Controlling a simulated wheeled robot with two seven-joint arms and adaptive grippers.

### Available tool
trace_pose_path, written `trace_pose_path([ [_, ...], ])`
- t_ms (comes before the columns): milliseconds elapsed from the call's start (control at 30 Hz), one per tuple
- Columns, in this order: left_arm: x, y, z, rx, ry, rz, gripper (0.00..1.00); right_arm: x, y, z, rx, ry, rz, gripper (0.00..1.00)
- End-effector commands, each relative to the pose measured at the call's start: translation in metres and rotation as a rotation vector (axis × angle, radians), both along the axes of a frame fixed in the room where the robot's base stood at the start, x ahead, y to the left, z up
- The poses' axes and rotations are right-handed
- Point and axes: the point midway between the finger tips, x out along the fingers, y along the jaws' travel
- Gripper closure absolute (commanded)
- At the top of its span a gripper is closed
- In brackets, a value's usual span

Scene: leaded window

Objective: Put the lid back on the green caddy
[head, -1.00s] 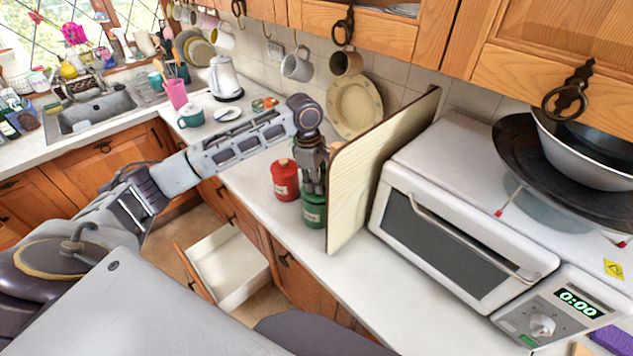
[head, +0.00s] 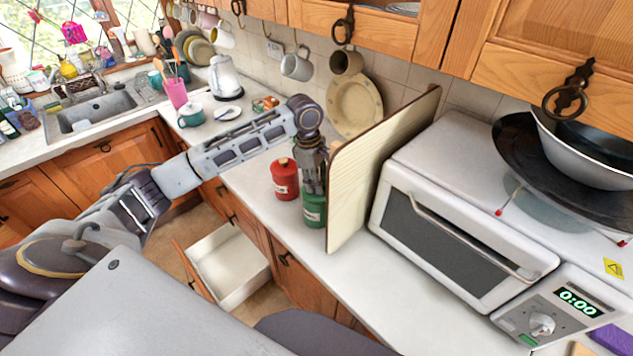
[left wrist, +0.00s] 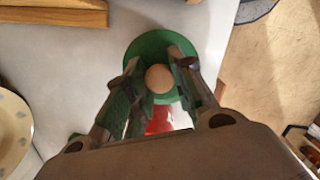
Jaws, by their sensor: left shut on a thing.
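The green caddy (head: 313,212) stands on the white worktop, beside the left face of an upright wooden board. My left gripper (head: 314,188) points down directly above it and hides most of its top. In the left wrist view, the round green lid (left wrist: 147,50) has a pale wooden knob (left wrist: 159,78) between the fingers of my left gripper (left wrist: 160,72). The gripper is shut on the lid's knob. The lid hides the caddy below it, so I cannot tell whether it is fully seated. My right gripper is not in view.
A red caddy (head: 285,179) stands close on the left of the green one. The upright wooden board (head: 352,185) is close on the right, with a white toaster oven (head: 460,215) beyond. A drawer (head: 230,265) stands open below the worktop.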

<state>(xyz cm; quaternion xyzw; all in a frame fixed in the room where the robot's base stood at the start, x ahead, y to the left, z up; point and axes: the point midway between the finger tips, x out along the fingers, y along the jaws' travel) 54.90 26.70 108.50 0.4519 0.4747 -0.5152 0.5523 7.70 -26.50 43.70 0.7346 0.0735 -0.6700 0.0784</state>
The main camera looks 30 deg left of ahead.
Motion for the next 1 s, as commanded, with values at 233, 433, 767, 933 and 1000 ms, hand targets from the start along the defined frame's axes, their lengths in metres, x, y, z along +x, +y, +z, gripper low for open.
trace_pose_path([
  [233,0.0001,0.0,0.0001,0.0,0.0,0.0,1.0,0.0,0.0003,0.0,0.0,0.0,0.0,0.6],
  [433,0.0001,0.0001,0.0002,0.0,0.0,0.0,0.61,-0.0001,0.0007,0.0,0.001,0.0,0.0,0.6],
  [767,0.0,0.0001,0.0001,0.0,0.0,0.0,0.49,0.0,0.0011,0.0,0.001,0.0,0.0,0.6],
  [933,0.0,0.0001,0.0001,0.0,0.0,0.0,0.29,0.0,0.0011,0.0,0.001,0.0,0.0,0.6],
  [1000,0.0,0.0001,0.0001,0.0,0.0,0.0,0.29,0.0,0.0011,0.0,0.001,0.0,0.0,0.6],
])
